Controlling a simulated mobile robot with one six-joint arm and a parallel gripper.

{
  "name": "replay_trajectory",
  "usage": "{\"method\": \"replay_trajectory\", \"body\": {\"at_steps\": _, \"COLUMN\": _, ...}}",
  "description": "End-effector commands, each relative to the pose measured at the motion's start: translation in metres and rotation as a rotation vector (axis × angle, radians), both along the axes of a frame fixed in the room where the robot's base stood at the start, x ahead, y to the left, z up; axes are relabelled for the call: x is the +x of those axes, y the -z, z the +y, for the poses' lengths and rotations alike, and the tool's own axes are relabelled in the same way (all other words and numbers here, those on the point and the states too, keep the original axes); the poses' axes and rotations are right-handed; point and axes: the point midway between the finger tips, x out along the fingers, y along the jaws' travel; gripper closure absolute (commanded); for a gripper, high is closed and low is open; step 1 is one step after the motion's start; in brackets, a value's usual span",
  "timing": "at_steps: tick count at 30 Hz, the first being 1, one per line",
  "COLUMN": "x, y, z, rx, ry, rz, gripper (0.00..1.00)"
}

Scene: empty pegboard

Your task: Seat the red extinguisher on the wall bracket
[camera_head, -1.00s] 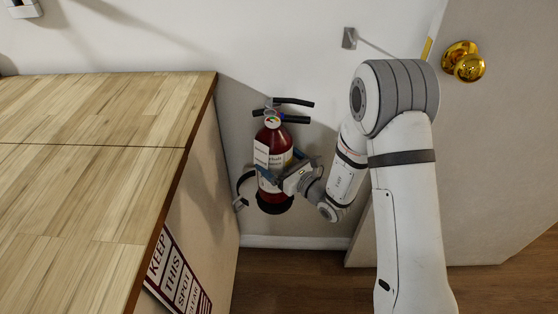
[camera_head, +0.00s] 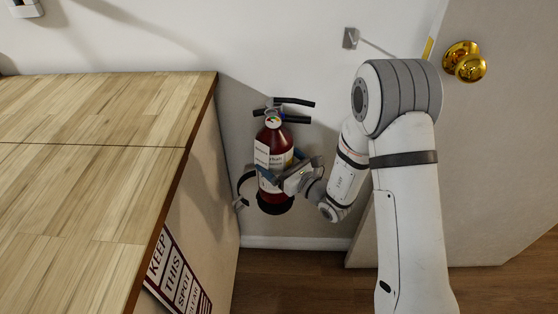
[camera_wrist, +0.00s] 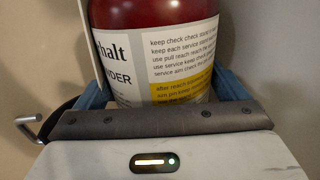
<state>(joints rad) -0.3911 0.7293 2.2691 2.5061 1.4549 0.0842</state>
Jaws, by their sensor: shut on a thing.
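The red extinguisher (camera_head: 272,150) stands upright close to the wall, right of the wooden counter. It has a black handle at its top and a black base. My gripper (camera_head: 276,174) is shut around its body from the right, below the middle. In the wrist view the red body with its white and yellow label (camera_wrist: 165,50) sits between the blue fingers. A dark curved strap (camera_head: 241,186) at the extinguisher's lower left looks like part of the wall bracket. A metal hook end also shows in the wrist view (camera_wrist: 30,128). The extinguisher hides the rest of the bracket, so I cannot tell whether they touch.
The wooden counter (camera_head: 95,185) fills the left, with a red and white "KEEP THIS SPOT" sign (camera_head: 177,275) on its side. A door with a brass knob (camera_head: 464,62) is at the right. A small metal wall fitting (camera_head: 350,38) is above.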

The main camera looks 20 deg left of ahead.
Motion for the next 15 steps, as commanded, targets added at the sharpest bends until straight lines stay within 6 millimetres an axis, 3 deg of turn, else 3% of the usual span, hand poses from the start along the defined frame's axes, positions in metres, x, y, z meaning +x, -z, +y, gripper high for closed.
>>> {"method": "replay_trajectory", "body": {"at_steps": 15, "x": 0.0016, "y": 0.0001, "z": 0.0005, "rx": 0.009, "ry": 0.0, "rz": -0.012, "gripper": 0.78}}
